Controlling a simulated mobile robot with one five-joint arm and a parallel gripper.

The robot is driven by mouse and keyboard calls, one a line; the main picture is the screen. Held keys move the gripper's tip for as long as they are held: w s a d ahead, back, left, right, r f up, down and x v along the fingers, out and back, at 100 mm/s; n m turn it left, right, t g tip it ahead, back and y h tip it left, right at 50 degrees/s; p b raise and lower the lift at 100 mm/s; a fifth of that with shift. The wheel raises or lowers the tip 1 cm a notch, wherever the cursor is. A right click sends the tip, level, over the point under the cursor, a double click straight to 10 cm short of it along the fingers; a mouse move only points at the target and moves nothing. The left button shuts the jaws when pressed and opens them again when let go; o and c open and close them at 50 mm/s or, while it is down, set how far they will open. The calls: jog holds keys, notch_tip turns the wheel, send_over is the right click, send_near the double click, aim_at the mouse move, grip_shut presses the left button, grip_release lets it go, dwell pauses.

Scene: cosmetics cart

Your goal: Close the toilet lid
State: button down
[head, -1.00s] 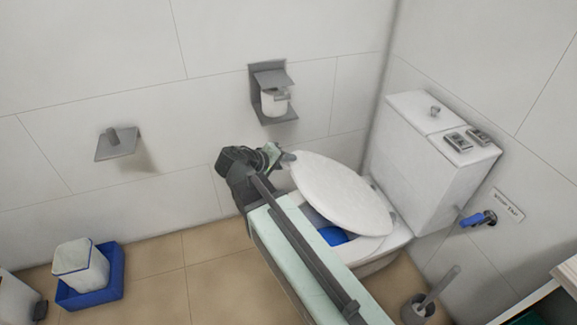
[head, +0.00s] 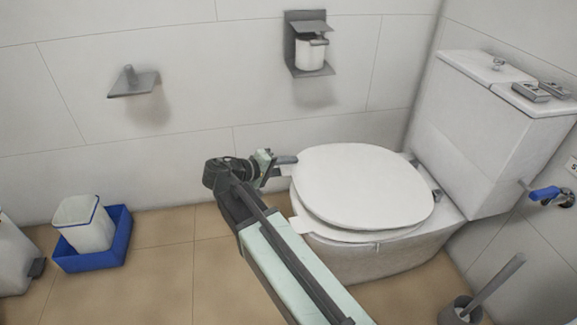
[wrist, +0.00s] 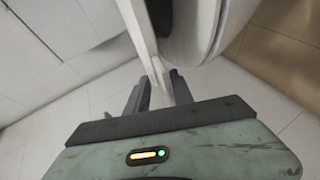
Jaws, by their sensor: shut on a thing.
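The toilet (head: 385,258) stands at the right against the wall. Its white oval lid (head: 360,185) lies low and nearly flat over the bowl, hiding the bowl's inside. Whether it rests fully on the seat I cannot tell.
The cistern (head: 480,125) stands behind the lid at the right. A toilet brush in its holder (head: 462,309) is at lower right. A paper holder (head: 308,50) and a small shelf (head: 135,85) are on the wall. A white bin in a blue tray (head: 97,250) stands at left.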

jog(key=shift+d+f, duration=0.2)
jog(key=shift+f, duration=0.45)
jog(key=shift+b, duration=0.3)
jog(key=shift+d, duration=0.15)
jog(key=c, duration=1.6)
grip_release()
jog(key=shift+d, duration=0.1)
jog(key=shift+o, duration=0.2)
